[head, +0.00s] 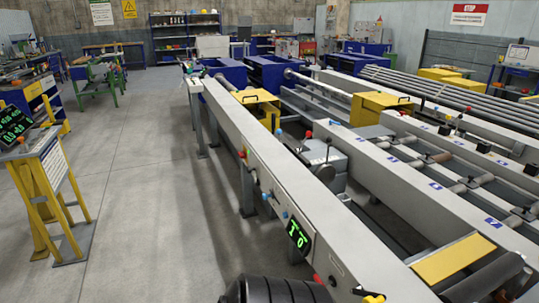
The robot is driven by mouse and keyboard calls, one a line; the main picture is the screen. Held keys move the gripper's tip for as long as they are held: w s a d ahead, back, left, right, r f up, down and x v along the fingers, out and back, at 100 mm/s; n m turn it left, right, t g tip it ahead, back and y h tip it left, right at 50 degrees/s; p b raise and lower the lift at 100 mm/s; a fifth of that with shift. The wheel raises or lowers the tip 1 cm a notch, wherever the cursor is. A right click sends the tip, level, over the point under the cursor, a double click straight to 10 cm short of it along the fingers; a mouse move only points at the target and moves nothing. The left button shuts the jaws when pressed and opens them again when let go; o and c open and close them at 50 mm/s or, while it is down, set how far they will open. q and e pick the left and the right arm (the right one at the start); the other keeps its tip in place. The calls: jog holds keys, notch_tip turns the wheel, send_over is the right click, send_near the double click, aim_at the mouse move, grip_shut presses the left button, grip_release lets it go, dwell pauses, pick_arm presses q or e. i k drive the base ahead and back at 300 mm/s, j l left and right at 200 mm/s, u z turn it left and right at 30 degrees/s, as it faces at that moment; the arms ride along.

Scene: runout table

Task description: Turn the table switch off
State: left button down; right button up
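The runout table's long grey beam (255,140) runs from the lower right away to the upper left. On its near side face is a black panel (298,236) with glowing green marks that look like "1 0". Small coloured knobs sit along the same face, among them a red one (243,154) and a blue one (285,214). A red part (318,279) and a yellow part (374,298) show near the bottom edge. I cannot tell which of these is the table switch or its position. Neither of my grippers is in view.
A black ribbed rounded shape, possibly part of my arm, fills the bottom middle near the beam. A yellow stand (48,195) with a dark display (13,126) stands at left. Open concrete floor (145,200) lies between it and the table. Rollers and yellow blocks (378,107) are at right.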

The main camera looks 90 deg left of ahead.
aim_at(241, 154)
jog(key=u, duration=3)
jog(key=i+z, duration=0.15)
jog(key=z, duration=0.3)
jog(key=i+j+z, duration=0.1)
jog(key=z, duration=0.4)
jog(key=i+j+z, duration=0.15)
jog(key=j, duration=0.2)
jog(key=i+j+z, duration=0.25)
jog(key=j, duration=0.45)
jog(key=i+j+z, duration=0.1)
jog(key=j, duration=0.25)
jog(key=i+j+z, duration=0.15)
jog(key=j, duration=0.25)
jog(key=i+j+z, duration=0.1)
jog(key=j, duration=0.3)
